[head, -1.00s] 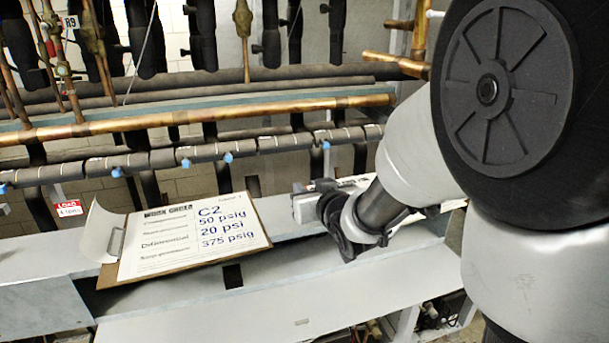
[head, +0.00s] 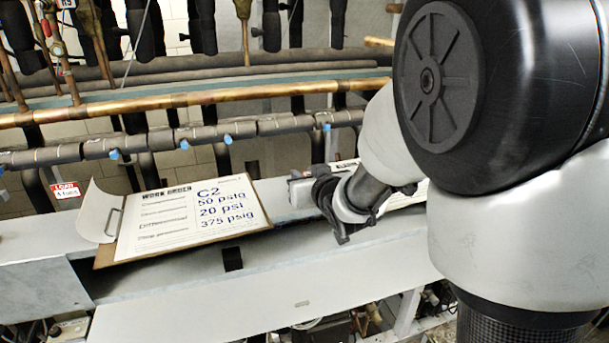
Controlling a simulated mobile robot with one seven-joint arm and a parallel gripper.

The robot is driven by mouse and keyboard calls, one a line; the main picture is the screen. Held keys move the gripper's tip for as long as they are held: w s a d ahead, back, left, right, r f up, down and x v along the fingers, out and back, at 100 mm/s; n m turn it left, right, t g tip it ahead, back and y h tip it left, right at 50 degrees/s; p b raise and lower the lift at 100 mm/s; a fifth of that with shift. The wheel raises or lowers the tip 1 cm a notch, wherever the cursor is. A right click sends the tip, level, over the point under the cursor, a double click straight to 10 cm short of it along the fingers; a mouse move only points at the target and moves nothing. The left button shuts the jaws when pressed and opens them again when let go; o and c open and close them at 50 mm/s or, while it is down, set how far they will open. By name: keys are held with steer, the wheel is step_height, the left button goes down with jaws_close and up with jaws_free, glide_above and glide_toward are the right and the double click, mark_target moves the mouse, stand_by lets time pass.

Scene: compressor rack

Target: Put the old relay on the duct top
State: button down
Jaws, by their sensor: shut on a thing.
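My gripper (head: 315,193) is right of the picture's middle, seen from behind and partly hidden by its own wrist. It is shut on a small pale grey box, seemingly the old relay (head: 300,191), which pokes out to the left of the fingers. The duct top (head: 285,222) is the long grey flat surface beneath. The relay is over or at its back part, just right of the clipboard. I cannot tell whether the relay touches the surface.
A clipboard with a work order (head: 185,222) lies on the duct top at left. A white printed sheet (head: 405,197) shows behind my wrist. Copper (head: 190,100) and black insulated pipes (head: 190,134) run behind.

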steer(key=shift+f+b, duration=0.15)
steer(key=shift+b, duration=0.3)
stand_by(0.5)
steer(key=c, duration=1.5)
jaws_free()
steer(key=shift+o, duration=0.2)
steer(key=b+v, duration=0.5)
steer(key=v, duration=1.2)
steer(key=shift+s, duration=0.25)
